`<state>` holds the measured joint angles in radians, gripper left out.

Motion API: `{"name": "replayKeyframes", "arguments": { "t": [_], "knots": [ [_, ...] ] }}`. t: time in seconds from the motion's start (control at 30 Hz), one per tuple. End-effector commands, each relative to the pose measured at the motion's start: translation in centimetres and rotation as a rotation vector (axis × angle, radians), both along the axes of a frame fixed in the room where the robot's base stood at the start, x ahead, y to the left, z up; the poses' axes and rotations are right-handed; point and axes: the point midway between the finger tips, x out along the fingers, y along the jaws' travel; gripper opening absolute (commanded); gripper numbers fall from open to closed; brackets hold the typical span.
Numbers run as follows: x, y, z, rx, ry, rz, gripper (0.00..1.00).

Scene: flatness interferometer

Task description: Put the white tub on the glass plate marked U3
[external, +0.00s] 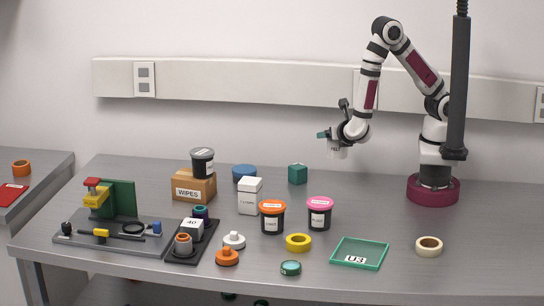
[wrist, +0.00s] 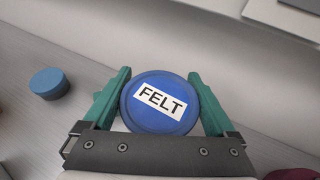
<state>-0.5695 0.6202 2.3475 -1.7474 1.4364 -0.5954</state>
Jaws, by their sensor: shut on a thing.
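My gripper (external: 333,137) is shut on a white tub (external: 337,151) and holds it in the air above the back of the table. In the wrist view the green fingers stand on either side of the tub's round blue lid (wrist: 150,117), which reads FELT. The tub's body is hidden below the lid there. The glass plate marked U3 (external: 343,250) lies at the front right of the table, with a green edge and nothing on it. The tub is well above and behind the plate.
A yellow ring (external: 298,242) and a cream tape roll (external: 429,246) flank the plate. Pink-lidded (external: 320,213) and orange-lidded (external: 272,217) tubs and a white bottle (external: 249,197) stand left. A teal block (external: 298,174) and blue round thing (external: 244,172) are behind.

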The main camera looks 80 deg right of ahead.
Motion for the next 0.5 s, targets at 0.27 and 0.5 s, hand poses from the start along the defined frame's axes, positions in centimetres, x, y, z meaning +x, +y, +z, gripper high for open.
{"name": "replayKeyframes", "arguments": {
  "t": [0.27,0.5],
  "knots": [
    [2.6,8.1,0.5,0.009,-0.001,0.337,0.36],
    [1.9,21.5,1.4,0.012,0.0,0.835,0.36]
  ]
}}
